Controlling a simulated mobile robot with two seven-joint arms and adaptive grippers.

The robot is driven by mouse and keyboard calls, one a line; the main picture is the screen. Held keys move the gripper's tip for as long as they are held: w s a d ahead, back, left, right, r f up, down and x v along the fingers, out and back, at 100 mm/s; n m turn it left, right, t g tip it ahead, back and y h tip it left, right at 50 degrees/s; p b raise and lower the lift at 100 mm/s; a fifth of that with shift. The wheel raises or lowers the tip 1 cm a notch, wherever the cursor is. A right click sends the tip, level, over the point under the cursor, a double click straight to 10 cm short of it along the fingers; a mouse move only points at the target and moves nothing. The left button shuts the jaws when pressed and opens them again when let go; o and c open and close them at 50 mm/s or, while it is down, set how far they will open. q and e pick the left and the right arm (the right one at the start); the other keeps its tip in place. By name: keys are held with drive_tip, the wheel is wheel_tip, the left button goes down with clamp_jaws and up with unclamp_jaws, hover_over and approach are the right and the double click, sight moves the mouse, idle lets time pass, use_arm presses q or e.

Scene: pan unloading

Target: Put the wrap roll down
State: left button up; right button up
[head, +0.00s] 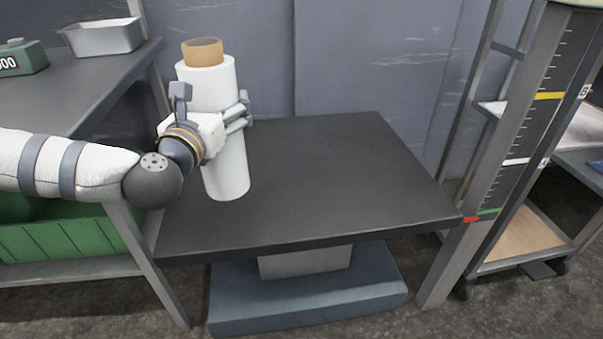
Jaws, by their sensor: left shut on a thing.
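The wrap roll (226,167) is a tall white cylinder with a brown cardboard core (202,49) showing at its top. It stands close to upright, tilted slightly, over the left part of a dark-topped table (330,170). My left gripper (236,118) is shut on the roll at about its middle, with the arm coming in from the left. The roll's lower end appears at or just above the tabletop; I cannot tell whether it touches. The gripper hides part of the roll's middle. My right gripper is not in view.
The tabletop right of the roll is clear. A dark bench (75,90) at left carries a metal pan (105,38) and a green device (22,58). A green crate (70,240) sits below. A post with a scale (515,130) and a cart (530,235) stand at right.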

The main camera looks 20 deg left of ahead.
use_arm(q)
drive_tip(key=f+b, duration=0.1)
drive_tip(key=f, duration=0.2)
drive_tip(key=f+b, duration=0.1)
drive_tip(key=f, duration=0.2)
drive_tip(key=f+b, duration=0.1)
drive_tip(key=f, duration=0.2)
drive_tip(key=shift+w+a+f+b, duration=0.1)
drive_tip(key=shift+w+a+b, duration=0.2)
drive_tip(key=o, duration=1.5)
drive_tip(key=shift+f, duration=0.15)
drive_tip(key=o, duration=0.6)
drive_tip(key=shift+s, duration=0.1)
drive_tip(key=shift+c, duration=0.2)
